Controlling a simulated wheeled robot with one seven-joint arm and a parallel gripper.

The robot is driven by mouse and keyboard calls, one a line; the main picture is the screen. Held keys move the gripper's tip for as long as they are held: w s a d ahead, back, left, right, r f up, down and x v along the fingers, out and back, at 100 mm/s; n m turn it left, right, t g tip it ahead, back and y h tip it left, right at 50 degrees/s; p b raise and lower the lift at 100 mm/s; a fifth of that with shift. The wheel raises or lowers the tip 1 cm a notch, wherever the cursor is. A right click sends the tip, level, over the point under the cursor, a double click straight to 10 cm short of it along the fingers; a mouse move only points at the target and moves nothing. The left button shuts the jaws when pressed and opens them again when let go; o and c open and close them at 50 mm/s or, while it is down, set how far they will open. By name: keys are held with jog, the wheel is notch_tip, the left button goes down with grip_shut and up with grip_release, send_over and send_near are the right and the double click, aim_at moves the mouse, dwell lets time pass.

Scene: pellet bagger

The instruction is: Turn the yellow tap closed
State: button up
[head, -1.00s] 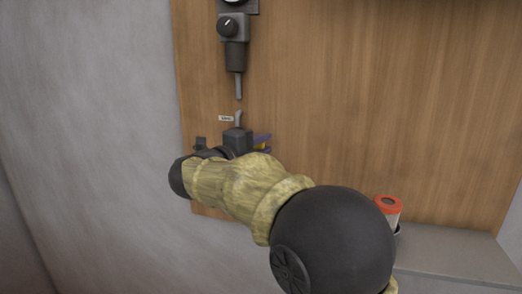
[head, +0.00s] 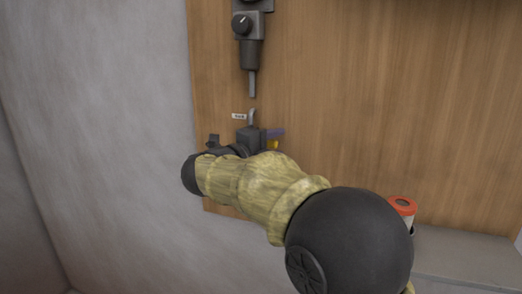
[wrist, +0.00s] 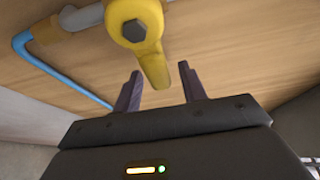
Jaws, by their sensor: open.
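The yellow tap (wrist: 136,28) shows at the top of the wrist view, with a dark hex bolt at its hub. Its lever points down and slightly right, with its end between my two fingers. My gripper (wrist: 160,72) is open, one purple-grey finger on each side of the lever. A gap shows on both sides; I see no clear contact. In the head view my gripper (head: 275,133) is mostly hidden behind my wrist, with a purple finger and a bit of the yellow tap (head: 272,145) showing.
A blue pipe (wrist: 60,72) bends left of the tap before a wooden panel (head: 370,100). A grey unit with a black knob (head: 242,24) hangs above. An orange-lidded container (head: 402,206) stands on a grey ledge (head: 465,255) at right. A plain grey wall lies left.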

jog(key=v, duration=1.7)
jog(key=shift+s+a+r, duration=0.1)
jog(key=shift+r, duration=0.05)
